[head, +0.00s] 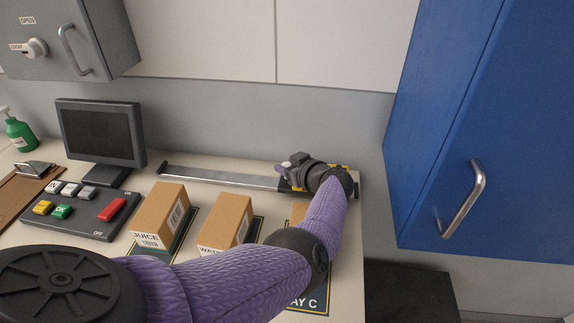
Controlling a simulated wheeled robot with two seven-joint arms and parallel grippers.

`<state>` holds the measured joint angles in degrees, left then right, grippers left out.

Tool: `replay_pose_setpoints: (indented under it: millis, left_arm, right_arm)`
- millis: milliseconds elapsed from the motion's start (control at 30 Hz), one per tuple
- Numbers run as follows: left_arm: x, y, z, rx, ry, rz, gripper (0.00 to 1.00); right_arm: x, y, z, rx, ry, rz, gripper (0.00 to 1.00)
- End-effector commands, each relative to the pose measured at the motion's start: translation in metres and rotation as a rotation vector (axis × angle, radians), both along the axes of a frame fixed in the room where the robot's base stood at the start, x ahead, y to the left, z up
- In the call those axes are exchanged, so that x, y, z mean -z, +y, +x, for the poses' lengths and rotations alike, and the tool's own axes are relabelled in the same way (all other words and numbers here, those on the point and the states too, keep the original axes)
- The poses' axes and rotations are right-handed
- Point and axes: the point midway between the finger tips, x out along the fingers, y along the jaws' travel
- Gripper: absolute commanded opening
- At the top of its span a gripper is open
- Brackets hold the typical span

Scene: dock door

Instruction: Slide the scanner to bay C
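The scanner (286,185) is a dark carriage with yellow markings near the right end of a metal rail (220,176). It is mostly hidden behind my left gripper and wrist. My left gripper (291,165) is over the scanner, and my purple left arm reaches to it from the lower left. The fingertips are too hidden to tell whether they are shut on it. The bay C mat (315,301) lies at the table's right front, partly covered by my arm. A box (298,212) behind my arm is mostly hidden. My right gripper is not in view.
A juice box (158,214) and a second box (226,224) stand on mats left of bay C. A monitor (100,132) and a button panel (75,212) are at left. A blue cabinet (480,110) hangs at right; a grey cabinet (95,25) hangs at upper left.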

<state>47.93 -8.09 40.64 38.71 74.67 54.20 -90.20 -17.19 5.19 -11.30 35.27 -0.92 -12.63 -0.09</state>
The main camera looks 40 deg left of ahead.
Motion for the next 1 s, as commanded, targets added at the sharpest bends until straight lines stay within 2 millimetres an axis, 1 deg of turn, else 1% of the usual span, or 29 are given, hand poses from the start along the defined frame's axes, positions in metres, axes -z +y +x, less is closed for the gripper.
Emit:
replay_pose_setpoints:
  millis: [533,600,667,800,900,1000]
  left_arm:
    - [-0.001,0.0,0.001,0.002,-0.001,0.002,0.52]
    - [-0.003,-0.002,0.0,0.002,-0.001,0.002,0.52]
    - [-0.009,-0.01,-0.002,0.003,-0.002,0.002,0.52]
    - [-0.025,-0.043,-0.011,0.004,-0.002,-0.002,0.52]
    - [-0.033,-0.064,-0.018,0.004,-0.003,-0.001,0.52]
    - [-0.038,-0.079,-0.023,0.003,-0.001,0.001,0.52]
  right_arm:
    - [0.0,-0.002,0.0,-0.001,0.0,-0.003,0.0]
    - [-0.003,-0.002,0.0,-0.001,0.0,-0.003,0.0]
    - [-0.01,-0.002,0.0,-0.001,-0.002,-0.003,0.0]
    - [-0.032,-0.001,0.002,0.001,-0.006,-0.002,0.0]
    - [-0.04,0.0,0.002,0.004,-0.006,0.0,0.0]
    - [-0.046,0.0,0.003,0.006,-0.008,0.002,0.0]
